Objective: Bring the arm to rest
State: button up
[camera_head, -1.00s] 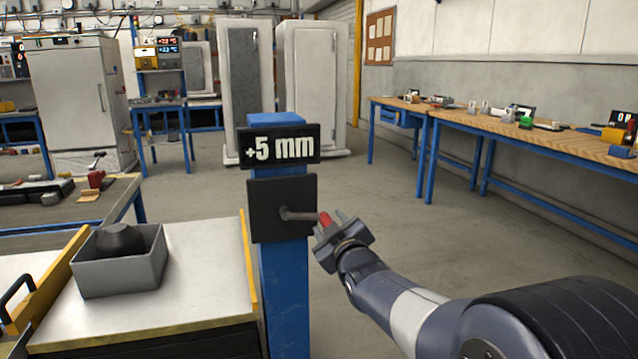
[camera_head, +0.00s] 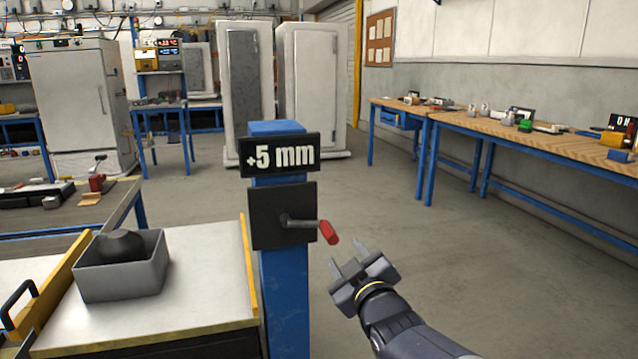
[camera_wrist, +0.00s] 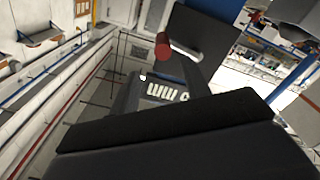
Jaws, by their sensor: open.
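My gripper (camera_head: 350,268) is open and empty in the head view, with its fingers pointing up and left. It is below and right of the red-tipped lever (camera_head: 328,232), with a gap between them. The lever sticks out to the right from a dark plate (camera_head: 265,222) on a blue post (camera_head: 283,290). In the wrist view the lever's red end (camera_wrist: 163,46) shows near the top, and the dark shape across the bottom hides much of the scene.
A "+5 mm" sign (camera_head: 280,155) sits above the plate. A grey bin (camera_head: 120,280) with a dark lump stands on the table (camera_head: 200,285) at left. A wooden bench (camera_head: 540,142) runs along the right wall. The floor (camera_head: 480,240) right of the post is clear.

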aim_at(331, 234)
jog(key=b+x, duration=0.2)
jog(key=x, duration=0.8)
jog(key=shift+f, duration=0.2)
jog(key=s+a+f+m+p, duration=0.2)
jog(key=a+f+m+p, duration=0.3)
jog(key=m, duration=0.4)
jog(key=f+v, duration=0.1)
jog(key=v, duration=0.7)
jog(key=shift+s+f, duration=0.3)
jog(key=shift+d+f, duration=0.1)
